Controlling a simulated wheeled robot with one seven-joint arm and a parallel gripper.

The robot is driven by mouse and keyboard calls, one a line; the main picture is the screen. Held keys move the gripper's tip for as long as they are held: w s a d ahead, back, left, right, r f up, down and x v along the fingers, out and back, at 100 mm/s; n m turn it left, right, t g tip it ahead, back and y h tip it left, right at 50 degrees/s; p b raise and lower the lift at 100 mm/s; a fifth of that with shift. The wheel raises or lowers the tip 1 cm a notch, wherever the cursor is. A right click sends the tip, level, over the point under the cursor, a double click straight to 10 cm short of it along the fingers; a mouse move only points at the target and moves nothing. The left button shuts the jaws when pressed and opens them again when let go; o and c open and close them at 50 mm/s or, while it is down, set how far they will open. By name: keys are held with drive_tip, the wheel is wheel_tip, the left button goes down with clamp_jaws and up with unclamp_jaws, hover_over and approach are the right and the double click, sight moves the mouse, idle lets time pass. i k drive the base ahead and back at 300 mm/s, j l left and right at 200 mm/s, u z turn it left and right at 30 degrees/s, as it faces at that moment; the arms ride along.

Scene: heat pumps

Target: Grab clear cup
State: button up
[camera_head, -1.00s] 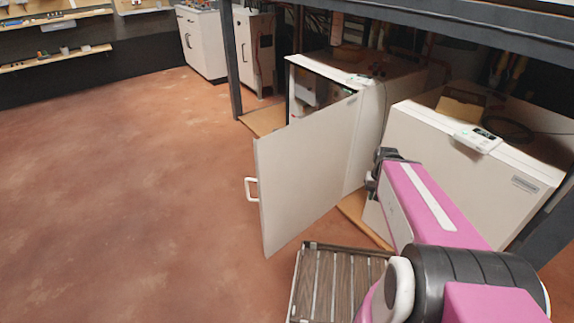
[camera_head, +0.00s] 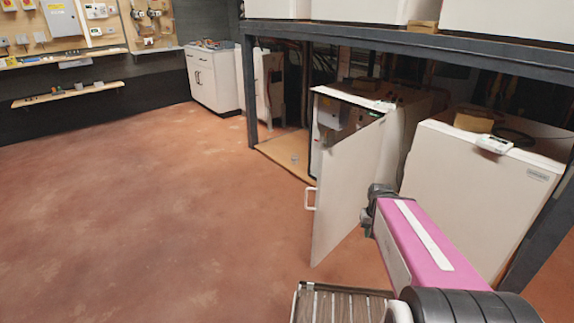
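Small items (camera_head: 78,88) on the lower wall shelf at the far left are too small to identify. My pink arm reaches in from the lower right. The dark end of the arm (camera_head: 372,208), where my gripper appears to be, is in front of the white cabinets. Its fingers cannot be made out, and I see nothing held.
A white heat pump cabinet (camera_head: 385,165) has its door (camera_head: 345,195) swung open toward the floor. Another white unit (camera_head: 470,185) stands right of it, under a dark metal frame (camera_head: 400,40). A white drawer cabinet (camera_head: 215,80) stands at the back. The reddish floor (camera_head: 150,210) at left is clear.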

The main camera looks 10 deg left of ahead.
sight(295, 159)
drive_tip(key=j+z, duration=0.25)
drive_tip(key=j, duration=2.3)
drive_tip(key=i+j+z, duration=0.1)
drive_tip(key=i+j, duration=1.1)
drive_tip(key=j, duration=0.25)
drive_tip(key=i+j, duration=2.05)
